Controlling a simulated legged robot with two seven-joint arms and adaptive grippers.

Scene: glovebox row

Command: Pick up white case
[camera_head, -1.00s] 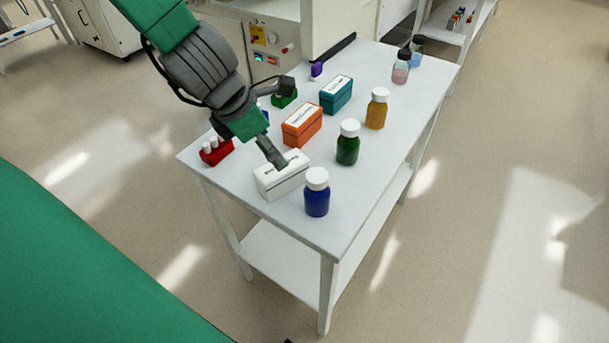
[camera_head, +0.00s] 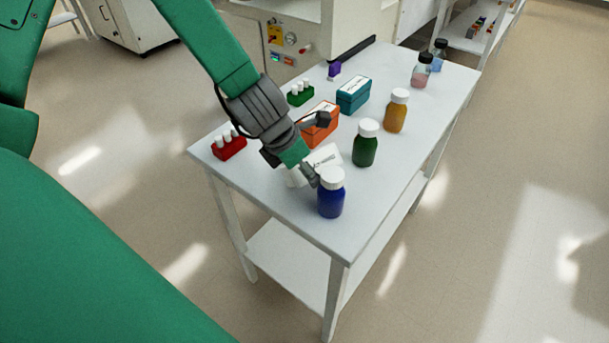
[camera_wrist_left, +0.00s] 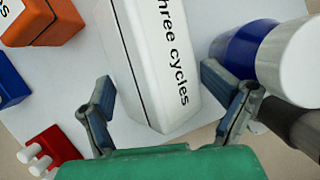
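The white case (camera_head: 327,155) stands near the front of the white table, partly hidden behind my left gripper (camera_head: 315,148). In the left wrist view the white case (camera_wrist_left: 150,60) fills the upper middle, with the words "three cycles" on it. My left gripper (camera_wrist_left: 158,82) is open there, one finger on each side of the case's near end. I see gaps between the fingers and the case. In the head view one finger is close to the blue bottle (camera_head: 330,200). My right gripper is not in view.
The blue bottle also shows close to the right finger in the wrist view (camera_wrist_left: 255,50). An orange box (camera_head: 320,136), a red rack (camera_head: 229,149) and a green bottle (camera_head: 365,150) stand around the case. A teal box (camera_head: 353,96) and amber bottle (camera_head: 396,115) are farther back.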

